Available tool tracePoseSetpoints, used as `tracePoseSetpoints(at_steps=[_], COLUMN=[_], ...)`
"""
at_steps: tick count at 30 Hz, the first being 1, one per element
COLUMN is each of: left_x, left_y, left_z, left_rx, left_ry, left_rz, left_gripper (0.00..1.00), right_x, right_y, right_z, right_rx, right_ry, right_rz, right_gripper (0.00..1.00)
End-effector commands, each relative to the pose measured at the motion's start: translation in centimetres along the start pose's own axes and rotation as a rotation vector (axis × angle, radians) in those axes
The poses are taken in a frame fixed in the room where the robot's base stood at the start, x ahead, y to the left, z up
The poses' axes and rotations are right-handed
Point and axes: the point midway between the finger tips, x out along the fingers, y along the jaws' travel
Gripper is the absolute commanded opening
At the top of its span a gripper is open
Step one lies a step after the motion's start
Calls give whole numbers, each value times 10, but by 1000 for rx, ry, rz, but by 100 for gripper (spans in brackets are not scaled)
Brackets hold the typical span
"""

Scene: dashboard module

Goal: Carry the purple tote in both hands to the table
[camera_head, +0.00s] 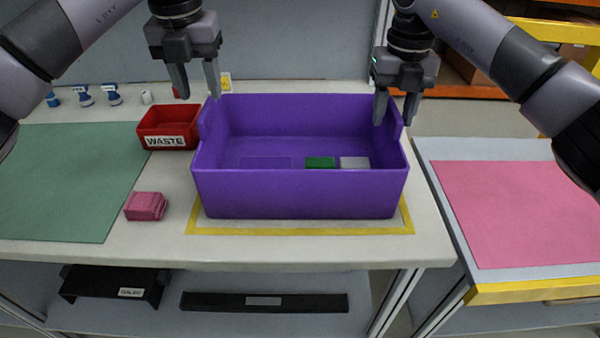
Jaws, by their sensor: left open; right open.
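The purple tote (300,195) stands upright on a white worktop, inside a yellow tape outline. A green block (320,162) and a pale grey block (354,163) lie on its floor. My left gripper (199,94) is open and empty, above the tote's left end near the raised left wall. My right gripper (393,121) is open at the tote's raised right end wall, with its fingertips at about the height of that wall. I cannot tell whether its fingers straddle or touch the wall.
A red WASTE bin (165,142) stands left of the tote, with a pink block (146,206) in front and a green mat (65,185) further left. Across a gap at right is another table (450,255) with a bare pink mat (520,212). The worktop's front edge (300,255) is near.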

Motion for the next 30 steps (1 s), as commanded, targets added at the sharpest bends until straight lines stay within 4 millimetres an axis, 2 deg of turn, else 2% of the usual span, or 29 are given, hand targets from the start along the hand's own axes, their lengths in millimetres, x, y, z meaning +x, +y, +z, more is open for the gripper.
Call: tracePoseSetpoints(at_steps=[1,6,9,14,17,25,30], left_x=[-13,-44,-55,-63,-64,-63,-63], left_y=[0,0,0,0,0,0,0], left_z=[1,0,0,0,0,0,0], left_rx=[0,1,0,1,1,1,0], left_ry=[-4,-3,-1,1,1,1,1], left_rz=[0,1,1,1,1,1,1], left_gripper=[45,45,45,45,45,45,45], right_x=[0,0,0,-4,-16,-76,-103], right_y=[0,0,0,0,0,1,1], right_z=[0,0,0,0,1,0,0], right_rx=[0,0,0,0,1,1,1], right_ry=[0,0,0,-1,-4,-5,-2], right_rz=[0,0,0,0,0,1,0], right_gripper=[45,45,45,45,45,45,45])
